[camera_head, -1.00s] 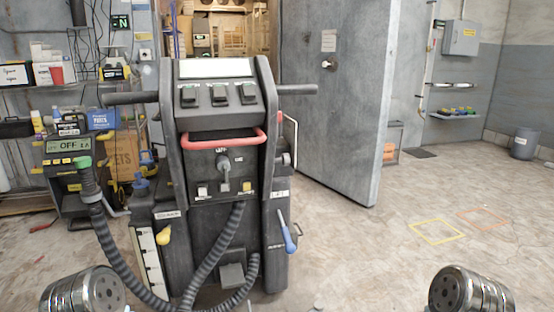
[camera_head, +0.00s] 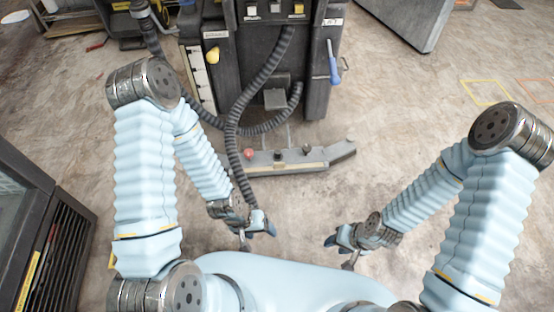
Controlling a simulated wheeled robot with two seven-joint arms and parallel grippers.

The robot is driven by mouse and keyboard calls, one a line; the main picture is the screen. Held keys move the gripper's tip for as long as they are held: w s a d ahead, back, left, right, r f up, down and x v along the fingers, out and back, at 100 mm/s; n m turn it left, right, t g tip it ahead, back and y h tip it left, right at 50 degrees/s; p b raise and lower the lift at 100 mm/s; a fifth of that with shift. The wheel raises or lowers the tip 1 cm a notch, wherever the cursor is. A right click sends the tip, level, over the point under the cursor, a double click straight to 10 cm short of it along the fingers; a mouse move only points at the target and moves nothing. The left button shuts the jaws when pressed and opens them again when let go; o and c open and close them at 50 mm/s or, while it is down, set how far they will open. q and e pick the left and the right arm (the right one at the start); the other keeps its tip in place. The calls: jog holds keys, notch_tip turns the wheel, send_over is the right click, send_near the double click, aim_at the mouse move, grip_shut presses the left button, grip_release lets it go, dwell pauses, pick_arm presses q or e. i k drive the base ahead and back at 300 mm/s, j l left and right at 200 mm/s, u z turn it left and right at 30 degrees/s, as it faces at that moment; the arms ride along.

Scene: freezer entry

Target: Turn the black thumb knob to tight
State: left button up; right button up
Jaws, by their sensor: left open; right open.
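A small black knob (camera_head: 306,150) stands at the right on the low grey foot bar (camera_head: 290,166) in front of the dark machine. I cannot tell from here whether it is the thumb knob or how it is set. A red knob (camera_head: 249,154) and a dark knob (camera_head: 277,156) stand to its left on the same bar. My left gripper (camera_head: 257,236) is open and empty, low and nearer to me than the bar. My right gripper (camera_head: 339,252) is open and empty, to the right of it. Neither touches the bar. The machine's upper part is out of view.
A dark cabinet (camera_head: 65,240) stands at the left. The floor at the right is clear.

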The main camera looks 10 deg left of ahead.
aim_at(306, 148)
jog(key=i+z, duration=0.7)
jog(key=k+l, duration=0.05)
jog(key=k, duration=0.05)
